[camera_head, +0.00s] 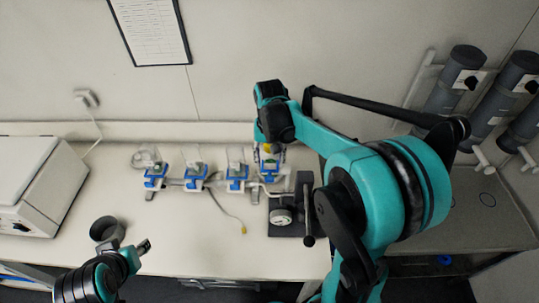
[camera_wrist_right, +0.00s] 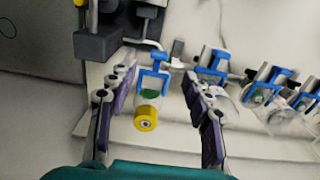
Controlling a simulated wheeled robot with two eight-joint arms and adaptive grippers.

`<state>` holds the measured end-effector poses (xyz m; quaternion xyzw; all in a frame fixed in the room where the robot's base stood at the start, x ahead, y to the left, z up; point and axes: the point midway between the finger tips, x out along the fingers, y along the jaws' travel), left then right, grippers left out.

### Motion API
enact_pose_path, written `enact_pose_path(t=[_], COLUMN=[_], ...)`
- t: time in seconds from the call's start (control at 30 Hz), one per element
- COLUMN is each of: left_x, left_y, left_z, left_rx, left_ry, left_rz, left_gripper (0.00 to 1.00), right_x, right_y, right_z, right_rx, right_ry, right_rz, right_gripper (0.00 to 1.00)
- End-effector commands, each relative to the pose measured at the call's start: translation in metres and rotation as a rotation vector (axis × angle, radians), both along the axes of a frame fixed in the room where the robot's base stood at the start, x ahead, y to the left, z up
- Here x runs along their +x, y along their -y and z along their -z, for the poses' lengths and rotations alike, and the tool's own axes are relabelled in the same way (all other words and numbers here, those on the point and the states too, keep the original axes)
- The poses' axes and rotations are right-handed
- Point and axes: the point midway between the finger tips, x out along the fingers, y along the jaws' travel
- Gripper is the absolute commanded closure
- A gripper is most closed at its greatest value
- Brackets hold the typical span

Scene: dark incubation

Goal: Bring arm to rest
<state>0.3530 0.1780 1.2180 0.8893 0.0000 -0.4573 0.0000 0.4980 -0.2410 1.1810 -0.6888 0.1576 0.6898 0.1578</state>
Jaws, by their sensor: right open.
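My right arm (camera_head: 385,195) reaches from the lower right over the bench, its wrist above the right end of a row of blue clamps (camera_head: 236,172). In the right wrist view, my right gripper (camera_wrist_right: 165,120) is open, with its purple-padded fingers apart. A yellow-ended piece with a green part (camera_wrist_right: 146,117) shows between the fingers, below a blue clamp (camera_wrist_right: 154,78). Whether either finger touches it I cannot tell. My left gripper (camera_head: 143,247) is at the lower left, over the bench's front edge; its jaws are too small to read.
A black block with a round gauge (camera_head: 282,216) and a lever stands right of the clamps. A white machine (camera_head: 38,185) is at the left. Grey cylinders (camera_head: 455,85) hang on the right wall.

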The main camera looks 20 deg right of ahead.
Motion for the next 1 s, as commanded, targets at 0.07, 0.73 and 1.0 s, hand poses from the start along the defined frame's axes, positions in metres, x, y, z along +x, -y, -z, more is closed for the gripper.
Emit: enact_pose_path(t=[0.07, 0.73, 1.0], left_x=[0.000, 0.000, 0.000], left_y=[0.000, 0.000, 0.000], left_z=[0.000, 0.000, 0.043], left_rx=[0.000, 0.000, 0.000], left_ry=[0.000, 0.000, 0.000], left_rz=[0.000, 0.000, 0.000], left_gripper=[0.60, 0.60, 0.60], right_x=[0.000, 0.000, -0.031], right_y=[0.000, 0.000, -0.016], right_z=[-0.011, -0.022, 0.001], right_rx=[0.000, 0.000, -0.017], right_ry=[0.000, 0.001, 0.111], right_rz=[0.000, -0.001, -0.083], right_gripper=[0.50, 0.50, 0.50])
